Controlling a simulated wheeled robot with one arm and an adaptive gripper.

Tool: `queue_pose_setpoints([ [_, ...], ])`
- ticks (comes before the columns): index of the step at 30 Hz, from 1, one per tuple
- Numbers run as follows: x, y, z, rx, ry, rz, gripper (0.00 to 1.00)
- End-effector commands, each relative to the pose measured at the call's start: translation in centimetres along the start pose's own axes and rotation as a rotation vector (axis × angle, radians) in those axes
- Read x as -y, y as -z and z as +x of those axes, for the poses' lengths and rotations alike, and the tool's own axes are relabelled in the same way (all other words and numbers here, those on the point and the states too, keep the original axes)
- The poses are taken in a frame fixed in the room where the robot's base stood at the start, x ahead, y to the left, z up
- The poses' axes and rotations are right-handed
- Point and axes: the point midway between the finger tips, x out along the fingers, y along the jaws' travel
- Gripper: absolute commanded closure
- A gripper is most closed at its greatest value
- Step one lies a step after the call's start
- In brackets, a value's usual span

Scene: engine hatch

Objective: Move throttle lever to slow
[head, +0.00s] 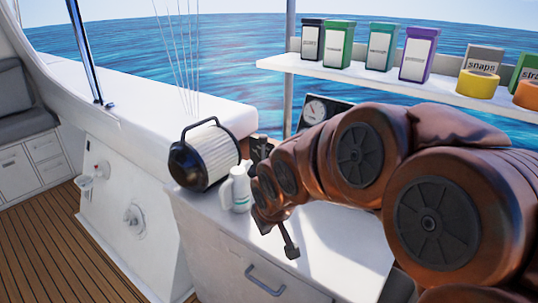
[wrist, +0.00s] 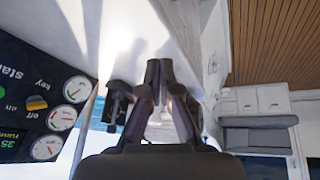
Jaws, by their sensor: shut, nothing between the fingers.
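My gripper (wrist: 158,68) shows in the wrist view with its two dark fingers meeting at the tips and nothing between them. A dark lever-like part (wrist: 118,102), possibly the throttle lever, stands just left of the fingers in that view; I cannot tell whether they touch. In the head view my copper-coloured arm reaches in from the right and hides much of the console. I cannot tell the lever's setting.
A gauge panel (wrist: 35,112) with key and start markings lies left in the wrist view. In the head view, a black-framed filter (head: 204,154) and a white bottle (head: 239,188) stand left of my arm. A shelf (head: 330,71) holding boxes and tape is above.

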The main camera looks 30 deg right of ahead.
Motion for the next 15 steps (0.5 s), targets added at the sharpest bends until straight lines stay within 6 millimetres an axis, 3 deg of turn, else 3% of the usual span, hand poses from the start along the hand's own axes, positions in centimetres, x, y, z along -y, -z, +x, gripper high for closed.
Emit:
queue_pose_setpoints([
  [1, -1.2, 1.3, 2.2, -0.064, -0.005, 0.015, 1.00],
  [6, -5.4, 7.3, 5.7, -0.324, -0.015, 0.041, 1.00],
  [10, -8.8, 11.0, 7.3, -0.523, -0.013, 0.060, 1.00],
  [15, -13.1, 14.3, 7.6, -0.774, -0.006, 0.079, 1.00],
])
